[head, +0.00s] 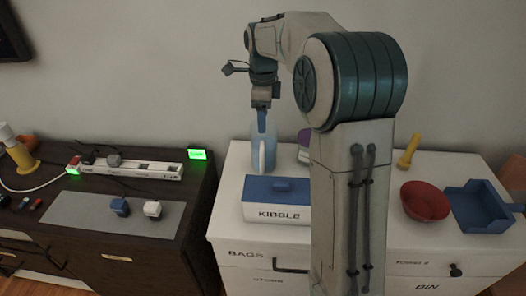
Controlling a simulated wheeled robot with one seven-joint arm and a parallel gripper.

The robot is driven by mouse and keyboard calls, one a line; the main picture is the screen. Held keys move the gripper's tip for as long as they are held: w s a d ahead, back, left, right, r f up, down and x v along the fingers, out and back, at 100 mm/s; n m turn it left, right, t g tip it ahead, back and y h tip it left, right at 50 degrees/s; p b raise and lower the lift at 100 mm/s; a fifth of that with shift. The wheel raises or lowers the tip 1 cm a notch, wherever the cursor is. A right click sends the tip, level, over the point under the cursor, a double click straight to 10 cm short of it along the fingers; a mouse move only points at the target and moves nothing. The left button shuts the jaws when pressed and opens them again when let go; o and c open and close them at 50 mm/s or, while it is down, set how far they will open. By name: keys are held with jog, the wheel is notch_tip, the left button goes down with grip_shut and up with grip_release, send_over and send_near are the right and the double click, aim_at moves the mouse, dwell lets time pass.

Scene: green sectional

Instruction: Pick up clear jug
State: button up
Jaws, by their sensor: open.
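The clear jug (257,158) looks pale blue and stands upright on the white cabinet top, behind the blue-lidded KIBBLE box. My gripper (262,108) points down directly above the jug's top. It is open, though its fingers look small and close together from here. A blue upright part shows between the fingers and the jug; I cannot tell whether the fingers touch the jug.
The KIBBLE box (277,203) stands just in front of the jug. My arm hides the cabinet's middle. A red bowl (425,203), a blue tray (482,207) and a yellow object (408,151) are at right. A dark cabinet with a power strip (130,168) is at left.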

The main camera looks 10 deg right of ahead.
aim_at(262, 151)
notch_tip(262, 151, down, 14)
jog(key=shift+w+r+p, duration=0.1)
jog(key=shift+r+p, duration=0.05)
jog(key=shift+p, duration=0.15)
dwell(0.3)
jog(key=shift+r, duration=0.1)
grip_shut()
